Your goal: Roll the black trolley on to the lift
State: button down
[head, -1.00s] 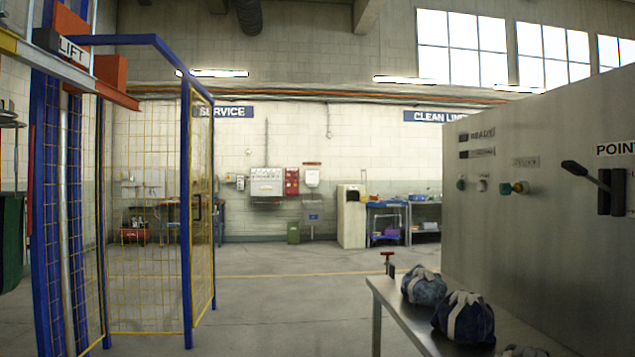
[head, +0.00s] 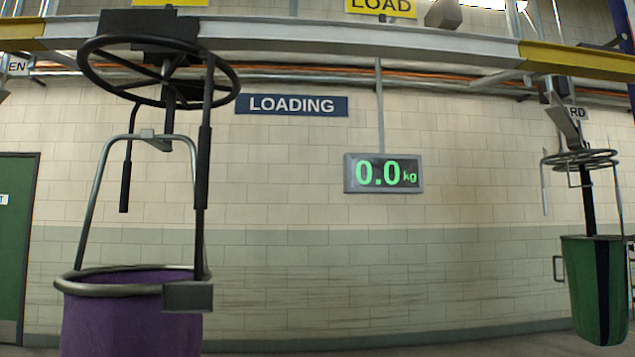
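A black trolley (head: 150,28) hangs on the overhead rail at the upper left, with a black ring (head: 92,72) and handles below it. A purple sling bag (head: 130,320) with a metal rim hangs under it, its lower part cut off by the frame. The lift cannot be clearly made out; only a piece of blue frame (head: 622,22) shows at the top right edge. My gripper is not in view.
The overhead rail (head: 330,40) crosses the top, silver in the middle with yellow sections (head: 575,60) at the ends. A scale display (head: 383,173) reads 0.0 kg under a yellow LOAD sign (head: 381,7). A LOADING sign (head: 291,105) is on the wall. A green door (head: 18,250) stands left.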

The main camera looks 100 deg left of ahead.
aim_at(168, 41)
jog(key=u, duration=2.9)
